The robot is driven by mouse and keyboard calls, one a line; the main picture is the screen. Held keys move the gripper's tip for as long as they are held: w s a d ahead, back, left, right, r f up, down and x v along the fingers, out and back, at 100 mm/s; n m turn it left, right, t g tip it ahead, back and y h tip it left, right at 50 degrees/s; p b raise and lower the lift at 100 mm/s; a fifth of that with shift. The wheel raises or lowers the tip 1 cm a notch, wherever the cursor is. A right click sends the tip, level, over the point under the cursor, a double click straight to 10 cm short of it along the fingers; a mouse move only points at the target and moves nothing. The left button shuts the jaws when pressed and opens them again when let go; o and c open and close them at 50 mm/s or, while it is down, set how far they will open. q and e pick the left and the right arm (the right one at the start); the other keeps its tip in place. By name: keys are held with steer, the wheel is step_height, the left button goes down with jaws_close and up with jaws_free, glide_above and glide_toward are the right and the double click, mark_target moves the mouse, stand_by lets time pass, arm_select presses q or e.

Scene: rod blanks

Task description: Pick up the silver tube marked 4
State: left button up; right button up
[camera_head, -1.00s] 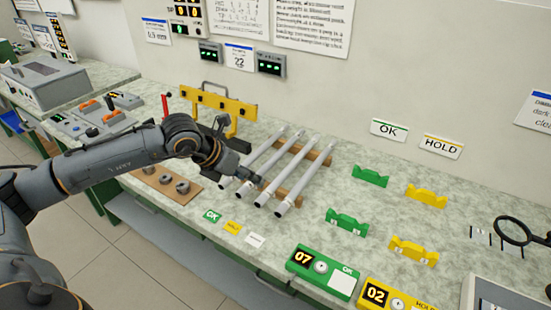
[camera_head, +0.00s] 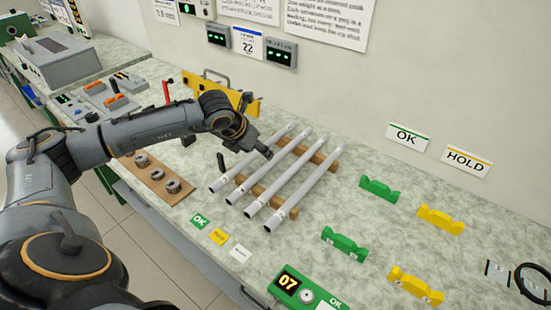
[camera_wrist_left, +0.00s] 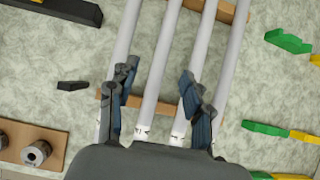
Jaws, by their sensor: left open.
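Several silver tubes lie side by side, with the rightmost tube (camera_head: 303,193) nearest the coloured cradles. They rest across a front wooden rail (camera_head: 286,208) and a back wooden rail (camera_wrist_left: 228,10). Small dark marks show near their front ends, but I cannot read which is 4. My left gripper (camera_head: 258,150) is above the tubes. In the left wrist view its open fingers (camera_wrist_left: 157,85) straddle the second tube from the left (camera_wrist_left: 155,70), with the third tube (camera_wrist_left: 200,45) partly behind the right finger. No contact is clear. My right gripper is not in view.
Green cradles (camera_head: 344,243) and yellow cradles (camera_head: 440,219) stand right of the tubes. A brown board (camera_head: 150,174) with metal rings is at the left. A yellow rack (camera_head: 201,84) stands behind. OK and HOLD signs are at the wall.

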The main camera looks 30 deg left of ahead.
mark_target(273, 160)
arm_select(q)
steer(key=x, duration=0.3)
steer(key=shift+w+d+f, duration=0.1)
steer(key=shift+w+f, duration=0.15)
steer(key=shift+w+f+p, duration=0.15)
steer(key=shift+p, duration=0.15)
steer(key=x, duration=0.1)
steer(key=p+x, duration=0.1)
steer(key=x, duration=0.2)
steer(key=shift+w+d, duration=0.2)
steer(key=shift+d, duration=0.1)
steer(key=shift+w+f, duration=0.2)
steer(key=shift+f, duration=0.1)
steer(key=shift+s, duration=0.1)
steer(key=shift+c, duration=0.6)
jaws_close()
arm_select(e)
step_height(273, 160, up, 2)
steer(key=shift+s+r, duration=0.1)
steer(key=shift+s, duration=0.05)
